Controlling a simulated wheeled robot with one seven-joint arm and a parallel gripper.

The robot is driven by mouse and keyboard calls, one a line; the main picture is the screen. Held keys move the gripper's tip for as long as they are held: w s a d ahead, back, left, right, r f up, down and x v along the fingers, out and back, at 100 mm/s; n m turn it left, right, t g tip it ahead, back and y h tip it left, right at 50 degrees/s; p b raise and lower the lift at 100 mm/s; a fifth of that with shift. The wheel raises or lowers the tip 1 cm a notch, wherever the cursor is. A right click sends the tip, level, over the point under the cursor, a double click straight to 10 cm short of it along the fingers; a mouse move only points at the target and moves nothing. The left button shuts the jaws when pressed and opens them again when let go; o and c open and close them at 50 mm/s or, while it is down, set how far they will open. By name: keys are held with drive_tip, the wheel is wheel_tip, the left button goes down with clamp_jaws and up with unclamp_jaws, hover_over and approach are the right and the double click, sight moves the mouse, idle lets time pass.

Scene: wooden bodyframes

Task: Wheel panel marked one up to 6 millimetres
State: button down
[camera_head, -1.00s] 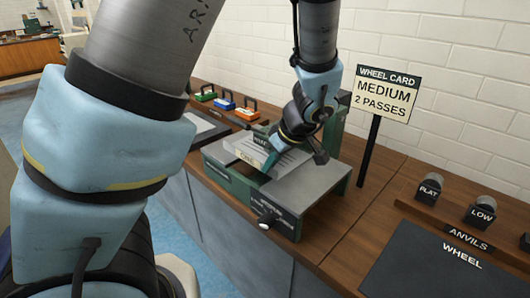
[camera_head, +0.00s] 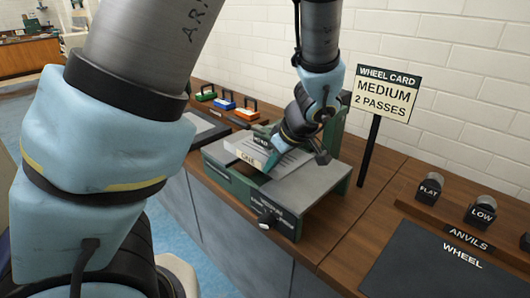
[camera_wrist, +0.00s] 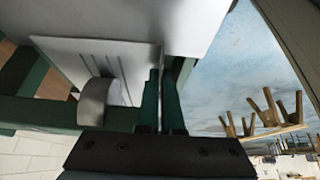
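The panel marked one (camera_head: 243,149) is a pale grey sheet with a labelled front edge, lying over the green-framed wheel machine (camera_head: 237,187) in the head view. My gripper (camera_head: 271,162) reaches down onto the panel's right side. In the wrist view, the gripper's dark green fingers (camera_wrist: 164,97) are close together, with the panel's edge (camera_wrist: 165,40) between them. A round silver wheel (camera_wrist: 97,101) sits against the sheet there. The panel's thickness and far side cannot be read.
The wheel card (camera_head: 385,98) reads medium, 2 passes. Flat and low anvils (camera_head: 481,211) stand at the right behind a dark wheel mat (camera_head: 437,265).

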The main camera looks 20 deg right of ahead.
drive_tip(key=shift+s+d+b, duration=0.15)
drive_tip(key=shift+s+d, duration=0.35)
drive_tip(key=shift+s, duration=0.45)
drive_tip(key=shift+s+d+b, duration=0.15)
drive_tip(key=shift+s+d, duration=0.4)
drive_tip(key=shift+s, duration=0.35)
drive_tip(key=shift+s+d+b, duration=0.15)
drive_tip(key=shift+s+d, duration=0.35)
drive_tip(key=shift+s, duration=0.45)
drive_tip(key=shift+c, duration=2.2)
unclamp_jaws()
drive_tip(key=shift+s, duration=0.1)
drive_tip(key=shift+s+d, duration=0.4)
drive_tip(key=shift+s, duration=0.3)
drive_tip(key=shift+s+d, duration=0.45)
drive_tip(key=shift+s, duration=0.25)
drive_tip(key=shift+s+d, duration=0.4)
drive_tip(key=shift+s, duration=0.3)
drive_tip(key=shift+r, duration=0.15)
